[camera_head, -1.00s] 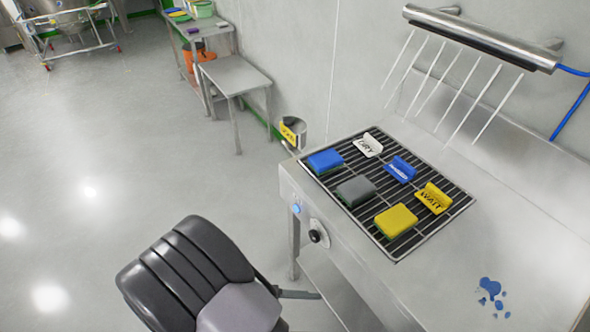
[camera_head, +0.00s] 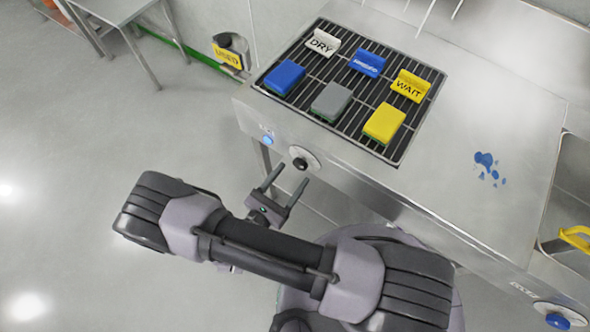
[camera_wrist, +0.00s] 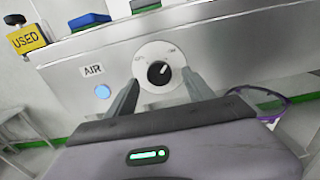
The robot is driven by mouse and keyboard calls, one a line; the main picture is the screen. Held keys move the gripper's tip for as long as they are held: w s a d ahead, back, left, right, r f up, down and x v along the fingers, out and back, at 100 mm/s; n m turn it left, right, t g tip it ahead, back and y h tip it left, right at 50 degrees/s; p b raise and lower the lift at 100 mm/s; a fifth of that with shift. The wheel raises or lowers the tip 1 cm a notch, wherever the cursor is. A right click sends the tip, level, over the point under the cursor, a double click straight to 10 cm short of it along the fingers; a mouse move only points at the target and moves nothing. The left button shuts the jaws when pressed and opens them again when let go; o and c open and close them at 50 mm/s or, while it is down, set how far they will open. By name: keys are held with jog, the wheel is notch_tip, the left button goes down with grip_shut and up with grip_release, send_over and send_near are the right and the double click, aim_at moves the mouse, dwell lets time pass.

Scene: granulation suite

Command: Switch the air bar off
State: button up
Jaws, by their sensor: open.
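A black knob (camera_head: 300,164) on a round white dial sits on the front panel of the steel bench. In the wrist view the knob (camera_wrist: 159,72) has a white mark pointing up and right; the dial lettering is too small to read. An "AIR" label (camera_wrist: 93,70) and a lit blue lamp (camera_wrist: 102,92) are left of it; the lamp also shows in the head view (camera_head: 267,140). My gripper (camera_head: 287,181) is open and empty, its fingers pointing at the dial, one on each side of the knob. Contact cannot be told. Thin white air streaks (camera_head: 428,16) show at the top.
A black grate (camera_head: 345,87) on the bench holds blue, grey and yellow sponges and "DRY", blue and "WAIT" signs. A "USED" holder (camera_head: 228,55) is at the bench's left end. Blue splashes (camera_head: 486,160) mark the steel top. A sink (camera_head: 570,190) is at right.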

aim_at(299, 166)
jog(key=shift+x, duration=1.5)
jog(key=shift+c, duration=0.4)
grip_shut()
